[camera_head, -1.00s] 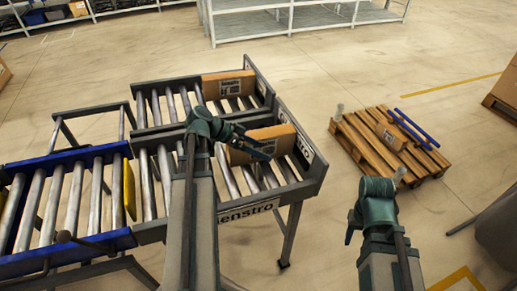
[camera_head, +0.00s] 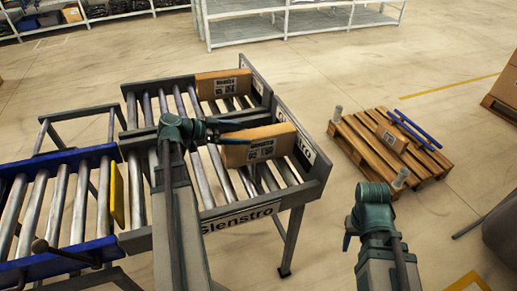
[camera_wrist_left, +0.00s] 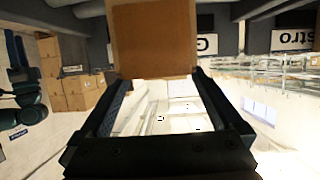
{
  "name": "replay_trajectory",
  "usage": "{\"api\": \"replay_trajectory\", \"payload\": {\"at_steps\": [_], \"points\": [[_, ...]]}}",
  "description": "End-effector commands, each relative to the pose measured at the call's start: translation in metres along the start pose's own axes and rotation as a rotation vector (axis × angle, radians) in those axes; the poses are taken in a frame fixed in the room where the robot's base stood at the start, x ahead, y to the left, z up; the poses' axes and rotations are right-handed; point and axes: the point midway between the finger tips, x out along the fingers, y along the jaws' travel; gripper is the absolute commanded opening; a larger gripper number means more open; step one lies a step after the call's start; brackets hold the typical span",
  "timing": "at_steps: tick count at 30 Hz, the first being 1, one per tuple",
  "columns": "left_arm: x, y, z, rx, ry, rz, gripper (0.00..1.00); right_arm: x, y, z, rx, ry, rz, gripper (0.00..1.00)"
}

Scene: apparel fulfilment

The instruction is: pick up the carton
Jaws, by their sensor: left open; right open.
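In the left wrist view the carton (camera_wrist_left: 153,40) shows as a plain brown face at the tips of the two spread fingers (camera_wrist_left: 160,76). I cannot tell whether they touch it.
The grey conveyor frame (camera_head: 312,165) has a raised end wall beside the carton. A yellow plate (camera_head: 117,195) stands by the blue conveyor section at left. A wooden pallet (camera_head: 352,140) with a small box and blue bars is on the floor at right. Floor between is clear.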

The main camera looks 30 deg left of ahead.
Motion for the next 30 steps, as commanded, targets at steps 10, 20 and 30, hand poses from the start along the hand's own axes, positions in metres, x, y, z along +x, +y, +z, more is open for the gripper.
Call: {"api": "replay_trajectory", "payload": {"at_steps": [10, 20, 30], "points": [[0.028, 0.000, 0.000, -0.001, -0.001, -0.001, 1.00, 0.010, -0.001, -0.001, 0.000, 0.000, 0.000, 0.50], [0.048, -0.001, -0.002, 0.001, -0.001, 0.002, 1.00, 0.016, -0.002, -0.001, 0.000, 0.000, 0.000, 0.50], [0.080, -0.001, -0.005, -0.001, -0.001, -0.001, 1.00, 0.026, -0.003, -0.002, 0.000, 0.000, 0.000, 0.50]]}}
